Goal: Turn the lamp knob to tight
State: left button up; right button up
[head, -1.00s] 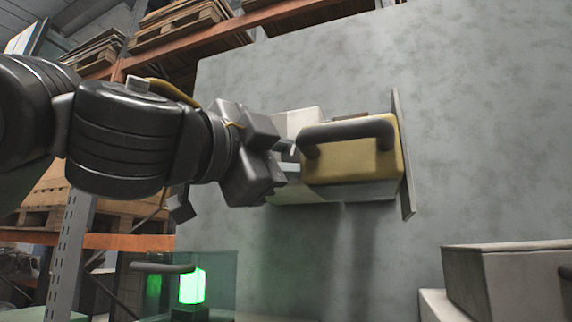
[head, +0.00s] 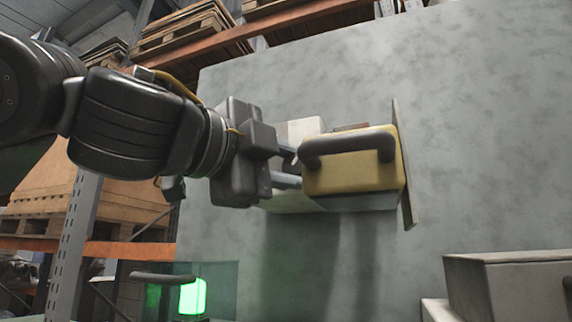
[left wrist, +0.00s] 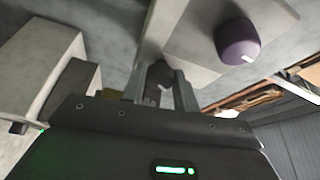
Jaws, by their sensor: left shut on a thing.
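My left gripper (head: 290,168) is at the left side of the wall-mounted unit in the head view. In the left wrist view its two fingers (left wrist: 161,92) are shut on a dark knob (left wrist: 157,77), one on each side. The knob has a white mark on its face, partly hidden by the gripper body. A purple knob (left wrist: 237,41) with a white mark sits apart on the same pale panel (left wrist: 190,35). I cannot tell from any label which knob is the lamp's. A green lamp (head: 192,297) glows at the lower left of the head view. My right gripper is out of view.
A yellow box (head: 350,178) with a dark handle (head: 345,142) stands out close right of the fingers. A grey wall (head: 480,130) is behind. A grey box (head: 510,292) is at lower right, and orange shelving (head: 130,249) at left.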

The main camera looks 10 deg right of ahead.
pick_arm(q)
jog(key=o, duration=1)
jog(key=shift+s+a+f+b, duration=0.2)
jog(key=shift+s+a+b, duration=0.1)
jog(key=shift+a+b, duration=0.2)
jog(key=b+v, duration=0.5)
jog(key=v, duration=0.4)
jog(key=shift+s+a+r, duration=0.1)
jog(key=shift+s+a, duration=0.1)
jog(key=shift+s, duration=0.05)
